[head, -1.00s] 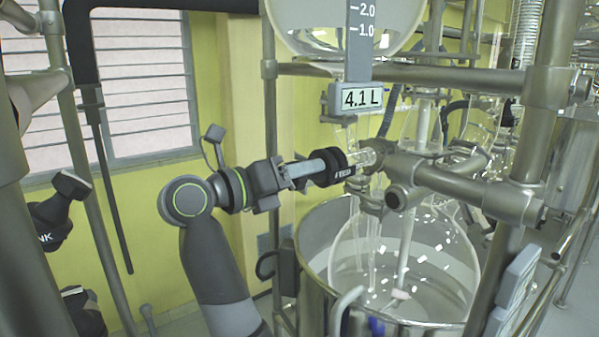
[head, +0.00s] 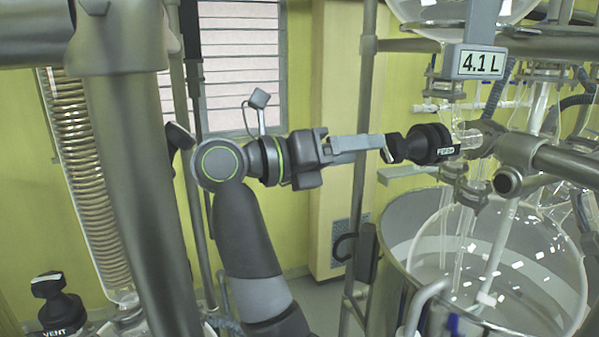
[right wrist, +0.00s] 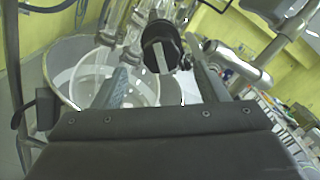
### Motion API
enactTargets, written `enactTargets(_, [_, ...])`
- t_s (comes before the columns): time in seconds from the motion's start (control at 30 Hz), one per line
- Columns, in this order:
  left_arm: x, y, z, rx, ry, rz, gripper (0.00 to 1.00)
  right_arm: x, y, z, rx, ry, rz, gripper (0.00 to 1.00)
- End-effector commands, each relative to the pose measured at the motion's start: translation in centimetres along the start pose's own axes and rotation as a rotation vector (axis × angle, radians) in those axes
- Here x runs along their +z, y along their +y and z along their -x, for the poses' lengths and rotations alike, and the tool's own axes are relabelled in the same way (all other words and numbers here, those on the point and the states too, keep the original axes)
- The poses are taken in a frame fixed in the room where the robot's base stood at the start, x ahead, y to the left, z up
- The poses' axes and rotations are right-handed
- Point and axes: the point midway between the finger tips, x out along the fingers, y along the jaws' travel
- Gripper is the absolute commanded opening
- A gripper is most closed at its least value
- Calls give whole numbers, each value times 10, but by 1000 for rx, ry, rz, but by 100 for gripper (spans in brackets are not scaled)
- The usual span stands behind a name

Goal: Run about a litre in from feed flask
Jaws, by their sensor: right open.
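The black feed valve (head: 432,143), its label partly legible, sits on the glass line below the feed flask (head: 482,8), of which only the bottom shows. The readout (head: 480,63) reads 4.1 L. My right gripper (head: 382,146) is open, its fingertips just left of the valve's black handle (head: 396,148). In the right wrist view the handle, with a pale stripe, shows on the round black knob (right wrist: 160,48) ahead of and between my open fingers (right wrist: 158,80), with a gap. The glass reactor vessel (head: 500,262) stands below. My left gripper is not in view.
A steel bath (head: 400,215) surrounds the vessel. Metal frame bars (head: 570,165) cross right of the valve. A thick post (head: 125,170) and a coil condenser (head: 85,170) stand at left, with a black vent valve (head: 58,305) at the lower left.

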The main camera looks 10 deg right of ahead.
Motion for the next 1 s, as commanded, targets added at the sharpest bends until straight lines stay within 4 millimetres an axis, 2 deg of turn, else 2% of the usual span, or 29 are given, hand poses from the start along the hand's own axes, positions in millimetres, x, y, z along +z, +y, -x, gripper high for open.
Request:
enactTargets(0.03, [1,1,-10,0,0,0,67,-3,2,14,4,-4,0,67])
enactTargets(0.13, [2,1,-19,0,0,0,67,-3,2,40,3,-5,0,67])
enactTargets(0.5, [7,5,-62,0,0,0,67,-3,2,76,0,-3,-3,67])
enactTargets(0.7, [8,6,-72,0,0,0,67,-1,1,88,0,-1,-1,67])
enactTargets(1.0, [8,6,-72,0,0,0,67,0,0,91,0,-1,0,67])
